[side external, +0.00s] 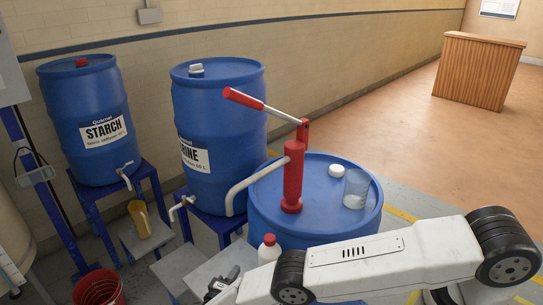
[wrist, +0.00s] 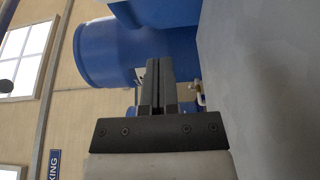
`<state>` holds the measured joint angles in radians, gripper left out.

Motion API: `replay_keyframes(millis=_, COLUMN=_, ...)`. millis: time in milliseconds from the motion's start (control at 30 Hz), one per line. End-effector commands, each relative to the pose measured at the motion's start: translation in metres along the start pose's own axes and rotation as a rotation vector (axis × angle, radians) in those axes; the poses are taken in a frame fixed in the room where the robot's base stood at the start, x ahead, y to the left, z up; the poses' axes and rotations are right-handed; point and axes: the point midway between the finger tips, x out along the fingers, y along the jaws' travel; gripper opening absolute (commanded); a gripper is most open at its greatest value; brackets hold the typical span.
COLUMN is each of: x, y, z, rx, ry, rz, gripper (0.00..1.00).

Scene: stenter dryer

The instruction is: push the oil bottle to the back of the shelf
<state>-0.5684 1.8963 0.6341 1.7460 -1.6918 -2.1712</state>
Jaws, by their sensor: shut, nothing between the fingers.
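A small white bottle with a red cap (side external: 268,250), which looks like the oil bottle, stands partly hidden behind my arm in the side view. My gripper (side external: 216,285) is low, to the left of that bottle, beside a grey shelf plate (side external: 198,272). In the wrist view my gripper's fingers (wrist: 155,66) are together with nothing between them. A small pale and reddish thing shows just right of the fingers there, too small to name. I cannot tell whether the gripper touches the bottle.
A blue drum (side external: 335,220) with a red hand pump (side external: 293,175), a glass beaker (side external: 356,188) and a white cap (side external: 336,170) stands behind my arm. Two labelled drums stand on blue frames. A yellow jug (side external: 140,220) and red bucket (side external: 98,288) are left.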

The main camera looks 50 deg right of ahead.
Motion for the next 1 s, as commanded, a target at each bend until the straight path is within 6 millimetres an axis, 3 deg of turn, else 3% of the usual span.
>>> replay_keyframes(millis=267, x=0.003, y=0.000, z=0.000, rx=-0.001, ry=-0.002, rz=0.001, gripper=0.00)
replay_keyframes(millis=467, x=0.016, y=0.000, z=0.000, rx=-0.001, ry=-0.001, rz=0.002, gripper=0.00)
replay_keyframes(millis=1000, x=0.094, y=0.000, z=0.000, rx=-0.001, ry=-0.002, rz=0.000, gripper=0.00)
